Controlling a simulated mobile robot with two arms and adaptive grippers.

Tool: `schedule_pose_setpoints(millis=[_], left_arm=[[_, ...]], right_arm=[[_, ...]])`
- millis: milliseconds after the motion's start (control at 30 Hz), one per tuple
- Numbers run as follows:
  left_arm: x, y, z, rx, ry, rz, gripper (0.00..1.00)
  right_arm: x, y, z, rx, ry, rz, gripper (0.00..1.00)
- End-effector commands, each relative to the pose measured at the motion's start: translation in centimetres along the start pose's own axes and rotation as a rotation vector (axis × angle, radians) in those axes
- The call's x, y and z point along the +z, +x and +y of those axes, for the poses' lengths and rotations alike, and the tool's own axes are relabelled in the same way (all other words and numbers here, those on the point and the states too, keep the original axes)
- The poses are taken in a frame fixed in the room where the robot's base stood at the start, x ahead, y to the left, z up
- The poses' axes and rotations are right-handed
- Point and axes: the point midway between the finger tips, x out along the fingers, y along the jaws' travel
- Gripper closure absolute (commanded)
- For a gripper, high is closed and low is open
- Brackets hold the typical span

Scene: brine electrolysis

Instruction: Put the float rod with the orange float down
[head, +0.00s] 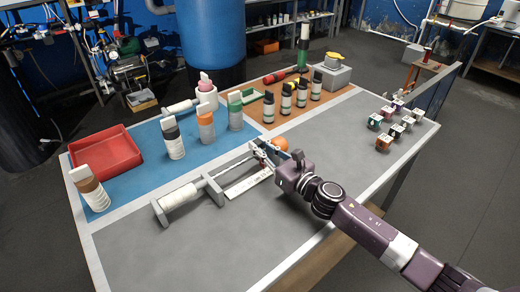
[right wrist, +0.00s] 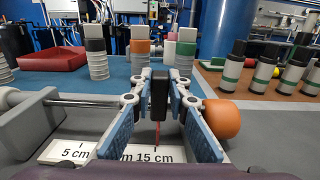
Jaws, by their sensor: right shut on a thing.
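My right gripper (head: 262,150) is shut on the float rod (head: 230,168), above a grey stand on the near part of the table. The orange float (head: 279,144) is just beyond the fingers, at the rod's right end; in the right wrist view the float (right wrist: 221,120) is right of the fingers. The rod (right wrist: 85,103) runs level leftward to a grey upright (right wrist: 30,122). A ribbed white cylinder (head: 180,197) lies at the rod's left end, by the grey uprights. A white scale strip (right wrist: 80,152) lies below the fingers. My left gripper is not in view.
A red tray (head: 105,152) and several capped containers stand on the blue mat. Black-capped bottles (head: 286,99) stand on the brown mat behind. Small labelled cubes (head: 384,142) are at the right. The grey surface in front of the stand is clear.

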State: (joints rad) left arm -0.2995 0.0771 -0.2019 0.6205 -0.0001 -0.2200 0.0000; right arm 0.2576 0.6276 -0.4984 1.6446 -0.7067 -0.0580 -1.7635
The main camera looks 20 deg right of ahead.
Motion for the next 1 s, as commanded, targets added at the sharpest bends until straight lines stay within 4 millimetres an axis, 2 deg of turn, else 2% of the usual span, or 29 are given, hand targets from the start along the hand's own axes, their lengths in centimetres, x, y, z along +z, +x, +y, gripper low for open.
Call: schedule_pose_setpoints(millis=[300,333,500,800,1000], left_arm=[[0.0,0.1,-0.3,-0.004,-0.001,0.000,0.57],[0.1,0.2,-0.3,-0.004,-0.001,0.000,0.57],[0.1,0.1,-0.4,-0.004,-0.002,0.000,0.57],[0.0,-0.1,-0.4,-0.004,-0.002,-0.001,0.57],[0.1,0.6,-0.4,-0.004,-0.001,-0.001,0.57]], right_arm=[[-0.1,0.0,0.0,0.001,0.000,-0.003,1.00],[-0.3,0.0,0.0,0.000,-0.002,-0.001,0.84],[-0.2,0.0,0.0,0.000,-0.002,-0.001,0.68],[0.1,0.0,0.0,0.000,-0.001,-0.001,0.68],[-0.3,-2.6,0.0,0.001,-0.004,0.002,0.68]])
